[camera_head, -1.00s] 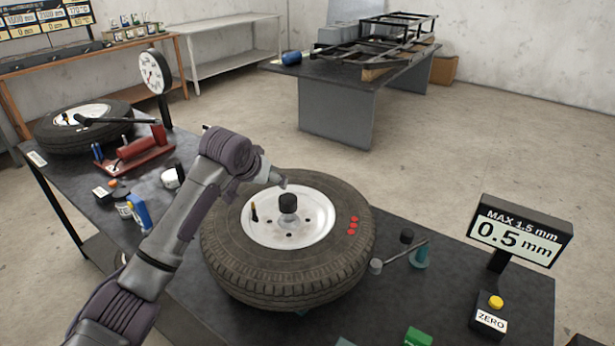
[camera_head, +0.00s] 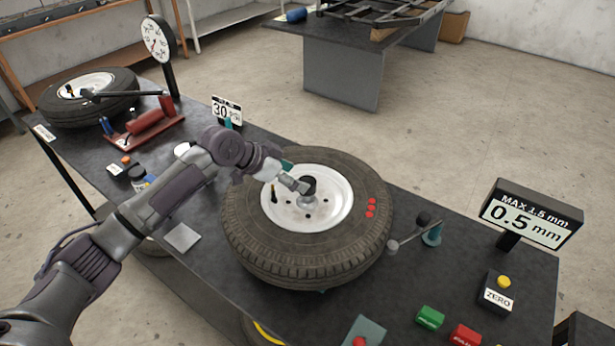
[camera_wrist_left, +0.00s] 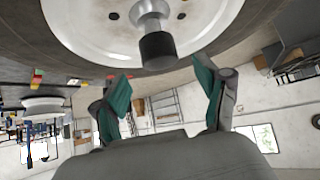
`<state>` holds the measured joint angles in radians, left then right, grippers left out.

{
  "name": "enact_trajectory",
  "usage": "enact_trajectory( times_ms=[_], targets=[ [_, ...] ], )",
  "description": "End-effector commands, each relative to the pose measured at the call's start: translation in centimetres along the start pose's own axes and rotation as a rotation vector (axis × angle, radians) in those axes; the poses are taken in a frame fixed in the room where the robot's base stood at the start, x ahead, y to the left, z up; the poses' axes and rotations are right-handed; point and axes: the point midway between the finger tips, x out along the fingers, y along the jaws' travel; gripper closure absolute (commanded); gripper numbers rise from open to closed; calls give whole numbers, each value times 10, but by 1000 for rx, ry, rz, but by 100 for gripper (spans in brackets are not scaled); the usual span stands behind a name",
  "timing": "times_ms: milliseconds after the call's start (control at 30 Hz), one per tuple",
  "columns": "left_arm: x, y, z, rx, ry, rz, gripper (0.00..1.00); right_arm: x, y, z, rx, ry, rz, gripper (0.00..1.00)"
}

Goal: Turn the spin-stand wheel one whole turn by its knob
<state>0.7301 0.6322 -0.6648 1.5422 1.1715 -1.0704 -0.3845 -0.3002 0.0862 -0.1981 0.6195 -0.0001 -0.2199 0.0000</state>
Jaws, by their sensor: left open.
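The spin-stand wheel (camera_head: 330,262) lies flat on the dark bench, a black tyre with a white rim (camera_head: 325,222). A black knob (camera_head: 308,182) on a silver stem stands at the rim's middle; it also shows in the left wrist view (camera_wrist_left: 157,50). A small dark peg (camera_head: 273,193) sits on the rim's left side. My left gripper (camera_head: 297,177) is open over the rim beside the black knob. In the left wrist view its teal fingertips (camera_wrist_left: 163,80) are spread, with the knob ahead between them. My right gripper is not in view.
A dial gauge arm (camera_head: 408,235) stands right of the tyre. A 0.5 mm display (camera_head: 530,215), ZERO box (camera_head: 497,293), green button (camera_head: 430,318) and red button (camera_head: 466,335) are farther right. A sign reading 30 (camera_head: 227,110) stands behind the wheel. A second tyre (camera_head: 90,105) lies at the left.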

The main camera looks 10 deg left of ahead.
Motion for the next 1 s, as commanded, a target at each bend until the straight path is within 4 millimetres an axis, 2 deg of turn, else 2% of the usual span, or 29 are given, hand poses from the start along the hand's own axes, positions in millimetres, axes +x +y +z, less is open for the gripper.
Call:
enact_trajectory(
  times_ms=[100,300,700,1000],
  targets=[
    [22,1,-2,-3,-1,3,26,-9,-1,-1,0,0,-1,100],
    [47,0,-1,-2,-1,0,26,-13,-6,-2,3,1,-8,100],
    [55,0,0,0,-1,-1,26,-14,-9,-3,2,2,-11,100],
    [54,0,0,-1,-1,-1,76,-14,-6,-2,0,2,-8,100]
  ],
)
